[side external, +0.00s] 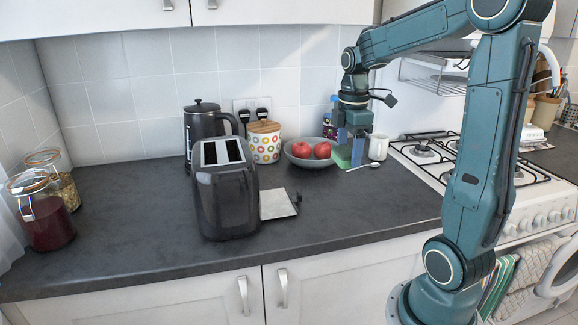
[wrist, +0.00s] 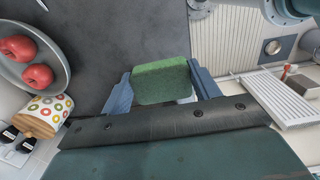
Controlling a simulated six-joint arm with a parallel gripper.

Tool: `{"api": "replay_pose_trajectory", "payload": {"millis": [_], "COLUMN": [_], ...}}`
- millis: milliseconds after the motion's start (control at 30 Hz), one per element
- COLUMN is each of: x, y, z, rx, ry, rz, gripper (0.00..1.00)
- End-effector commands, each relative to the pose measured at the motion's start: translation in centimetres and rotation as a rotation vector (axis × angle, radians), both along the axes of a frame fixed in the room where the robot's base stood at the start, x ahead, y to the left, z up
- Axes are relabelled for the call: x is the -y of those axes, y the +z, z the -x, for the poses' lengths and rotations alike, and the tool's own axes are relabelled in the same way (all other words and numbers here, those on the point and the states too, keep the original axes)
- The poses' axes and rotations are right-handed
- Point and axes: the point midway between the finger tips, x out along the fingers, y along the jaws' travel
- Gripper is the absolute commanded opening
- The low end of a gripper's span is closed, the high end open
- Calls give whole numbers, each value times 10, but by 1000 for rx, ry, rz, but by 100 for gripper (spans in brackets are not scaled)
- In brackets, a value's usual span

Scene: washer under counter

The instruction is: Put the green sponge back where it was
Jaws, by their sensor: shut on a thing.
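The green sponge (wrist: 161,82) is a flat green block. It sits between the two blue fingers of my gripper (wrist: 163,90) in the wrist view, and the gripper is shut on it. In the side external view my gripper (side external: 352,142) points down near the back of the counter, between the fruit bowl and the white mug. The sponge (side external: 343,157) shows partly there, low between the fingers and close to the counter. I cannot tell whether it touches the counter.
A grey bowl (side external: 296,160) with red apples stands just left of my gripper, a white mug (side external: 378,147) just right, and a spoon (side external: 362,167) in front. A blue bottle (side external: 333,112) stands behind. The toaster (side external: 226,190) is further left. The front counter is clear.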

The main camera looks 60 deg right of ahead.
Motion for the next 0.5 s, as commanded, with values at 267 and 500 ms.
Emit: {"api": "replay_pose_trajectory", "payload": {"millis": [267, 500], "x": [-1, 0], "y": [-54, -99], "z": [1, 0], "rx": [-5, -5], "ry": [0, 0], "rz": [-4, -4], "gripper": [43, 43]}}
